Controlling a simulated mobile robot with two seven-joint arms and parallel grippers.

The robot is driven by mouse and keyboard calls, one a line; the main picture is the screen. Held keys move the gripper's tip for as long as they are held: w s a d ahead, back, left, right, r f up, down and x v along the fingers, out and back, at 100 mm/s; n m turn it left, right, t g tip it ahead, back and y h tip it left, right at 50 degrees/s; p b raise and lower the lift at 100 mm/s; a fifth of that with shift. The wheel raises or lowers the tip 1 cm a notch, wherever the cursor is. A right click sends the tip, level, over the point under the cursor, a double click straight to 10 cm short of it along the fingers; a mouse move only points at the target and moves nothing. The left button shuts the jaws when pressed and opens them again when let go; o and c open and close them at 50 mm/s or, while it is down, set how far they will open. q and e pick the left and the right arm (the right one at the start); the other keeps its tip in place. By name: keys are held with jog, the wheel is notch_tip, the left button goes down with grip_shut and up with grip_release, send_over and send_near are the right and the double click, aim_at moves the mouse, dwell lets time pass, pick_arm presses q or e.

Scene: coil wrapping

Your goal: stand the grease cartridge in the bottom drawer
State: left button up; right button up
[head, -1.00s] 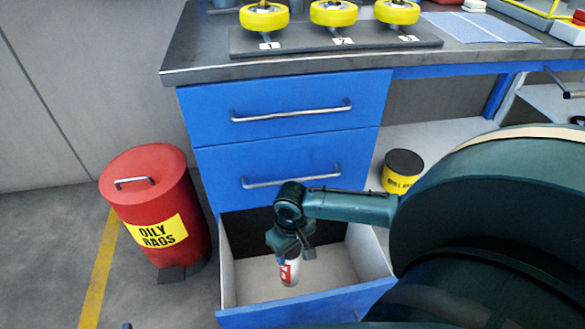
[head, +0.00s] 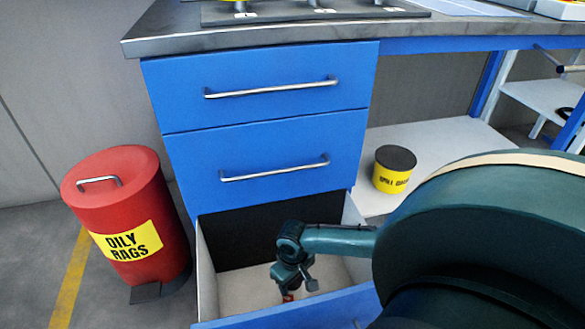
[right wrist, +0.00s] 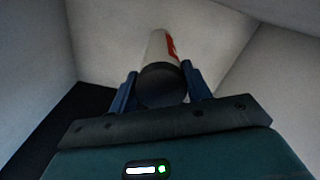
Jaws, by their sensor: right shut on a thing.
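The grease cartridge (right wrist: 163,52) is a white cylinder with a red mark and a dark end cap, seen in the right wrist view. My right gripper (right wrist: 160,85) is shut on it near the dark cap. In the head view only a small red and white part of the cartridge (head: 288,297) shows below my right gripper (head: 290,286). The gripper is inside the open bottom drawer (head: 207,280), a light-walled box with a blue front. Whether the cartridge touches the drawer floor cannot be told. My left gripper is not in view.
Two closed blue drawers (head: 262,150) with bar handles are above the open one. A red oily rags bin (head: 130,215) stands to the left. A yellow and black tub (head: 393,170) sits on the shelf at right. The drawer floor around the gripper looks bare.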

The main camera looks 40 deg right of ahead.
pick_arm(q)
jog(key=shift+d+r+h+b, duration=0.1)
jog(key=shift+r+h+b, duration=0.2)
jog(key=shift+b, duration=0.3)
pick_arm(e)
notch_tip(320, 180, down, 3)
jog(key=shift+f, duration=0.1)
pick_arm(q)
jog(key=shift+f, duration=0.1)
pick_arm(e)
jog(key=o, duration=1.3)
jog(key=shift+f, duration=0.15)
